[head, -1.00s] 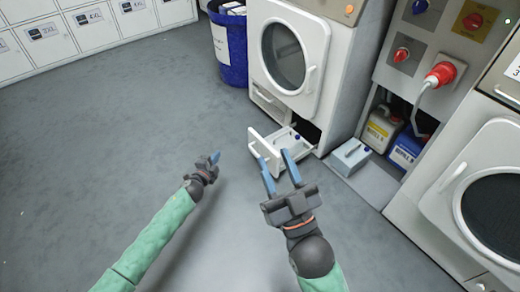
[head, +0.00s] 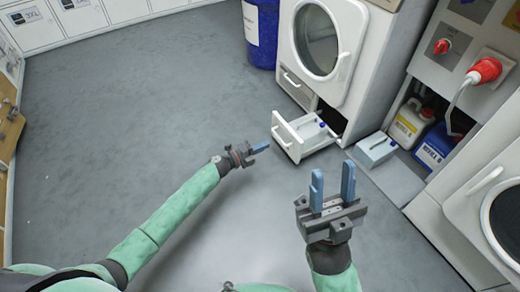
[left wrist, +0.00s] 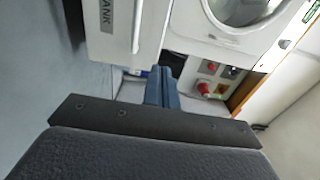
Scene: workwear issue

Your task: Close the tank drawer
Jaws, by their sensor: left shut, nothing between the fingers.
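The white tank drawer (head: 287,138) is pulled out of the lower front of the white machine (head: 354,78). A dark opening shows beside it. Its front, with a handle bar and letters "ANK", shows at the upper left of the left wrist view (left wrist: 110,40). My left gripper (head: 266,148) is shut and empty, its tips just left of the drawer front with a small gap in the picture. Its blue fingers show together in the left wrist view (left wrist: 162,82). My right gripper (head: 333,185) is open and empty, nearer to me and right of the drawer front.
A grey-white box (head: 376,150) lies on the floor right of the drawer. Yellow-labelled (head: 408,125) and blue (head: 436,145) canisters stand in a recess beyond it. A blue bin (head: 262,35) stands left of the machine. The grey floor at left is clear.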

